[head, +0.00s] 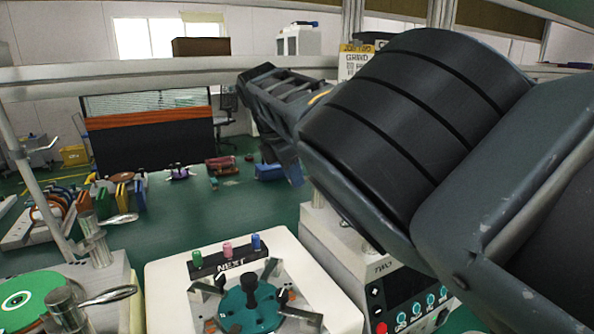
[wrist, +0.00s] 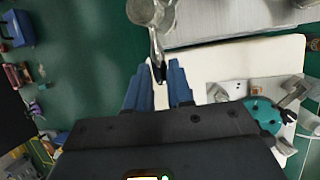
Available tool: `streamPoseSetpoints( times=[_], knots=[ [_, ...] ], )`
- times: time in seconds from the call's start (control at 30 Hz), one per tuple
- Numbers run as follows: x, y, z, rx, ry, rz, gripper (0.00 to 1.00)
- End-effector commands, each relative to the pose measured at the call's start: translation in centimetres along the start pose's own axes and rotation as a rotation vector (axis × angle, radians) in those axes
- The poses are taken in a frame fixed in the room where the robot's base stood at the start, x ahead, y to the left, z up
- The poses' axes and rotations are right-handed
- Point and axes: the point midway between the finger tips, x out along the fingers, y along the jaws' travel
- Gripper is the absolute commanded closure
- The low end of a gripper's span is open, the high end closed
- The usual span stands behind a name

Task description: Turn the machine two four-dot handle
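A metal lever handle (wrist: 155,40) with a round hub and a dark tip shows at the top middle of the wrist view. No dots are readable on it. My gripper (wrist: 159,88) has its two blue fingers apart, with the handle's dark tip in line with the gap between them. I cannot tell whether the tip is in the gap or below it. In the head view my gripper (head: 290,170) is small and partly hidden behind my arm. Machine two (head: 335,238), marked TWO, stands at the right, its top largely hidden by my arm.
A white station (head: 170,280) marked NEXT holds a teal disc (head: 250,312) and coloured pegs. Another machine with a green disc (head: 28,300) and metal levers stands at left. A metal plate (wrist: 230,20) lies beside the handle.

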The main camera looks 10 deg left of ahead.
Motion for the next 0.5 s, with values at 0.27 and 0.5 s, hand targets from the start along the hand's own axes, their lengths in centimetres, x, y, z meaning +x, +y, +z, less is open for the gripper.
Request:
streamPoseSetpoints(
  times=[0.27, 0.5],
  knots=[
    [-0.02, 0.02, 0.22, 0.000, -0.006, 0.001, 0.57],
    [-0.16, 0.06, 0.38, 0.001, -0.008, 0.002, 0.57]
  ],
)
